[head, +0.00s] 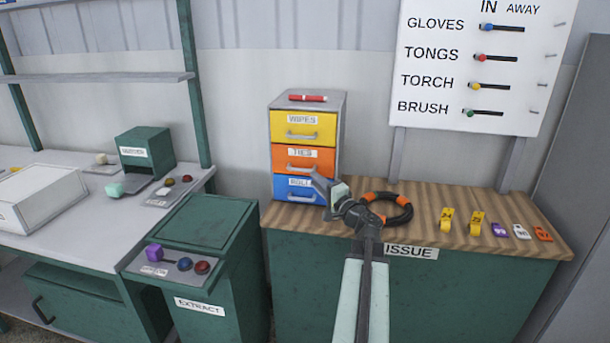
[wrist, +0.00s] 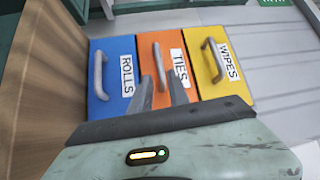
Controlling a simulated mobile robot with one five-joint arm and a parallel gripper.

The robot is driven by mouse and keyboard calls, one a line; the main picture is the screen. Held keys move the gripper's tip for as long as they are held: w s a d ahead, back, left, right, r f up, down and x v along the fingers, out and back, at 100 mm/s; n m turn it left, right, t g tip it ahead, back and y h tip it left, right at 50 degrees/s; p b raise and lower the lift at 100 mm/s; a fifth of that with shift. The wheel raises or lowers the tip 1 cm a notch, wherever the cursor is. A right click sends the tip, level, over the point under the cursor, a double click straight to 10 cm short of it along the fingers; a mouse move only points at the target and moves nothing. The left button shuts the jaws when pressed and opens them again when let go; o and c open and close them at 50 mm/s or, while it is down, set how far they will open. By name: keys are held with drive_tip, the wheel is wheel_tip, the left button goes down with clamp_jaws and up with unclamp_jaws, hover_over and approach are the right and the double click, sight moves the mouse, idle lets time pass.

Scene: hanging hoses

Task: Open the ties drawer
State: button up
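The orange drawer labelled TIES (head: 284,160) is the middle one of three in a small grey cabinet, and it looks shut, level with its neighbours. Its grey bar handle (head: 298,168) shows in the head view. In the wrist view the ties drawer (wrist: 174,42) is in the centre, with its handle (wrist: 158,62) turned upright. My gripper (head: 316,182) is in front of the cabinet. In the wrist view my gripper (wrist: 162,90) has its fingers apart, with the near end of the ties handle between them in the picture. Contact cannot be told.
The yellow WIPES drawer (head: 288,126) is above and the blue ROLLS drawer (head: 284,187) below. A red tube (head: 307,98) lies on the cabinet. A black and orange ring (head: 398,219) and several tags lie on the wooden counter (head: 330,229). The green EXTRACT bin (head: 245,265) stands left.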

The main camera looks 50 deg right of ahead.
sight(304, 170)
drive_tip(key=p+x, duration=0.1)
drive_tip(key=x, duration=0.7)
drive_tip(key=shift+a, duration=0.1)
clamp_jaws()
idle(1.0)
